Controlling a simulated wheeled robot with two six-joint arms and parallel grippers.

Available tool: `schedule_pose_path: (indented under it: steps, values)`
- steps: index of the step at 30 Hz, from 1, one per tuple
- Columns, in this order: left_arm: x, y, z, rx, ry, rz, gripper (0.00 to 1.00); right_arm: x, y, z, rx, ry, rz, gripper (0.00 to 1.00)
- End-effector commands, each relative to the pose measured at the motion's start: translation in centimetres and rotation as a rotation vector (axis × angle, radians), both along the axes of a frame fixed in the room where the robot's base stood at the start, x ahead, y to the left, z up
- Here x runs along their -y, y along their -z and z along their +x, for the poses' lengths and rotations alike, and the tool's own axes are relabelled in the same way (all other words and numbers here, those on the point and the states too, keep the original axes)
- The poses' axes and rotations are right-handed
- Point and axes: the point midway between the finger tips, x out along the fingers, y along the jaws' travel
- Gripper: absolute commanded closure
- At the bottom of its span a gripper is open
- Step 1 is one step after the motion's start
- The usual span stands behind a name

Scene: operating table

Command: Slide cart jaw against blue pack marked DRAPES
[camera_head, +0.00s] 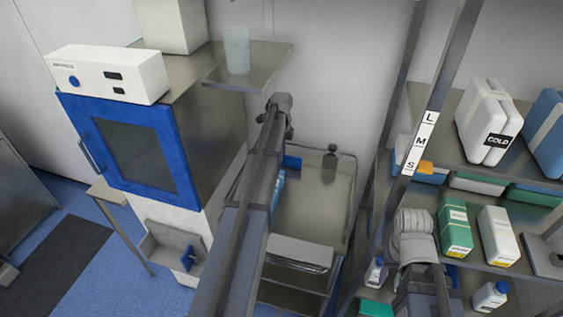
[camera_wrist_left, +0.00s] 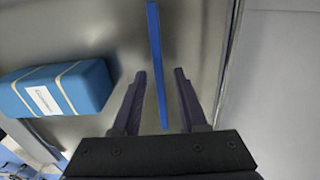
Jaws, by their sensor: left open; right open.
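The blue jaw (camera_wrist_left: 155,60), a thin upright plate, stands on the steel cart top (camera_wrist_left: 120,30) in the left wrist view. Part of it shows in the head view (camera_head: 291,162). A blue pack (camera_wrist_left: 62,90) with pale straps and a white label lies left of the jaw, with a clear gap between them; the label is too small to read. In the head view the pack (camera_head: 278,188) is mostly hidden by my left arm. My left gripper (camera_wrist_left: 158,75) is open, its fingers on either side of the jaw. My right gripper (camera_head: 414,225) is open in front of the shelves.
A steel rack (camera_head: 490,262) with bottles, boxes and packs stands at the right, its upright post beside the cart. A blue-framed cabinet (camera_head: 130,150) is at the left. A small shelf (camera_head: 265,62) with a clear beaker overhangs behind my left arm.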

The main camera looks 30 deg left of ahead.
Motion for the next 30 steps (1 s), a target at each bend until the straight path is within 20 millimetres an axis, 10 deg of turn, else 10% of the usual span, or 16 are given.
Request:
schedule_pose_path:
  steps: [11,22,30]
  values:
    - [0.00,0.67,0.00,0.000,0.000,0.000,0.59,0.00,0.67,0.00,0.000,0.000,0.000,0.50]
    - [0.00,0.68,0.00,0.000,0.000,0.000,1.00,0.00,0.68,0.00,0.000,0.000,0.000,0.50]
    - [0.00,0.68,0.00,0.000,0.000,0.000,1.00,0.00,0.68,0.00,0.000,0.000,0.000,0.50]
